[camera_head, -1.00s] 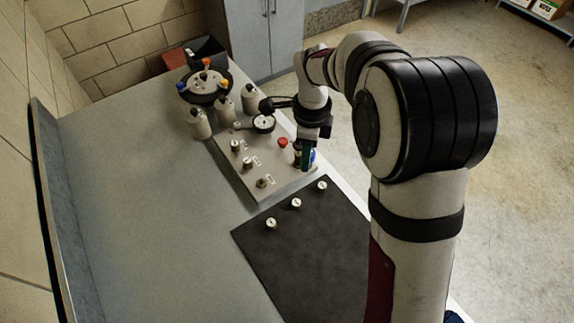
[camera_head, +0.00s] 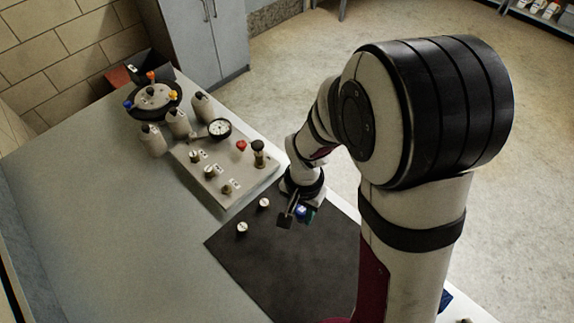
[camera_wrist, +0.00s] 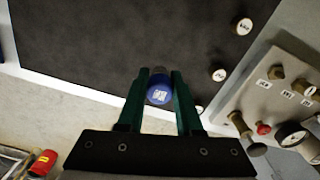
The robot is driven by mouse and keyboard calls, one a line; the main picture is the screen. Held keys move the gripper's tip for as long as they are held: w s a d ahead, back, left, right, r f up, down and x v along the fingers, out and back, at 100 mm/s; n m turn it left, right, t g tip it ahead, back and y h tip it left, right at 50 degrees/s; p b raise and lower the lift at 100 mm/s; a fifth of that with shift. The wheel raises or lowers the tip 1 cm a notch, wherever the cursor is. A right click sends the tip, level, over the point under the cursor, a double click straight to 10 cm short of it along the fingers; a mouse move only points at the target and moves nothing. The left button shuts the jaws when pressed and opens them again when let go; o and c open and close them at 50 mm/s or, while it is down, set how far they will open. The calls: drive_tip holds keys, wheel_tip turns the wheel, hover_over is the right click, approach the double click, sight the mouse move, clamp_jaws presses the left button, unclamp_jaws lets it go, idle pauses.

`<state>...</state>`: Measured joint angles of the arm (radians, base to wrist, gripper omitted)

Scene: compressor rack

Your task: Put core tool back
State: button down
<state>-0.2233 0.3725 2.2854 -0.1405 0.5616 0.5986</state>
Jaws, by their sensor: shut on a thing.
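The core tool (camera_wrist: 159,92) has a blue end with a white label. It sits between the green fingers of my gripper (camera_wrist: 160,99) in the wrist view, and my gripper is shut on it. In the head view my gripper (camera_head: 303,214) is over the right part of the dark mat (camera_head: 268,270), with the blue tool (camera_head: 301,211) showing at its tip. I cannot tell whether the tool touches the mat. Its lower part is hidden.
Two round labelled caps (camera_head: 241,229) (camera_head: 264,203) stand on the mat's far side. Behind is a grey block (camera_head: 228,196) with brass fittings, a gauge (camera_head: 219,128), a red knob (camera_head: 241,146) and a dark-topped post (camera_head: 259,156). The mat's near part is clear.

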drive_tip(key=a+f, duration=0.1)
drive_tip(key=a, duration=0.1)
drive_tip(key=shift+w+a+f, duration=0.3)
drive_tip(key=shift+a+f, duration=0.05)
drive_tip(key=shift+f, duration=0.05)
wheel_tip(320, 180, down, 3)
drive_tip(key=shift+f, duration=0.15)
drive_tip(key=shift+w+f, duration=0.1)
drive_tip(key=shift+f, duration=0.25)
drive_tip(key=c, duration=0.6)
unclamp_jaws()
drive_tip(key=shift+f, duration=0.15)
